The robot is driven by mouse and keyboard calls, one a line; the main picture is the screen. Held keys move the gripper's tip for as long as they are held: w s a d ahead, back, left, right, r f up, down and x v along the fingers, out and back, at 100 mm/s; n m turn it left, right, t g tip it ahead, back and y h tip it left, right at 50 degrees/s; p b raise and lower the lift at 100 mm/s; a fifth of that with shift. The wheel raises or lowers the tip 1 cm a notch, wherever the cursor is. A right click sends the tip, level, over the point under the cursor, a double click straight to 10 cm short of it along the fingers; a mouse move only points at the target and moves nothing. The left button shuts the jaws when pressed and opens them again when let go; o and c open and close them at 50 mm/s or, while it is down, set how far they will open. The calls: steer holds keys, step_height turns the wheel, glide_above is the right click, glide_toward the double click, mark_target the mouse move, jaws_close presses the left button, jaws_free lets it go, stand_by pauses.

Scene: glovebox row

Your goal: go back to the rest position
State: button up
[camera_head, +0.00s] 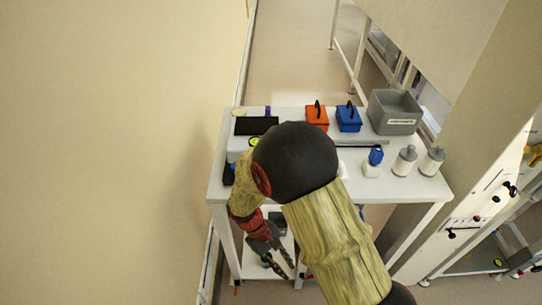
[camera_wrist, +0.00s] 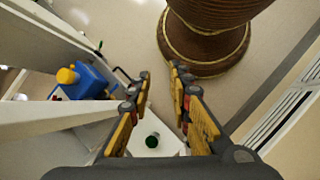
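My gripper (camera_head: 285,269) hangs low at the front left of the white table (camera_head: 420,187), beside its lower shelf, in the head view. My arm bends over the table top and hides part of it. In the wrist view my gripper (camera_wrist: 161,78) points down with its two fingers apart. Nothing is held between the fingers. Below them are pale floor and a white surface with a small dark green round thing (camera_wrist: 152,140) on it.
The table top bears an orange box (camera_head: 317,117), a blue box (camera_head: 349,119), a grey bin (camera_head: 396,127), a blue-capped bottle (camera_head: 372,169) and two grey-capped bottles (camera_head: 404,162). A blue container (camera_wrist: 88,84) with a yellow cap is low at left. A wall (camera_head: 110,150) runs close on the left.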

steer(key=s+d+r+m+t+y+p, duration=0.1)
steer(key=s+d+r+m+t+y, duration=0.3)
steer(key=r, duration=0.8)
steer(key=s+d+r+m+t, duration=0.15)
steer(key=d+r, duration=0.45)
steer(key=r, duration=0.7)
steer(key=s+d+r+m+t+y+p, duration=0.1)
steer(key=s+d+r+m+t+y, duration=0.25)
steer(key=r, duration=0.85)
step_height(320, 180, down, 8)
steer(key=h+b, duration=0.2)
steer(key=b, duration=0.5)
steer(key=shift+s+d+b, duration=0.25)
steer(key=shift+d+b, duration=0.05)
steer(key=shift+d, duration=0.15)
steer(key=shift+r, duration=0.1)
steer(key=shift+o, duration=0.7)
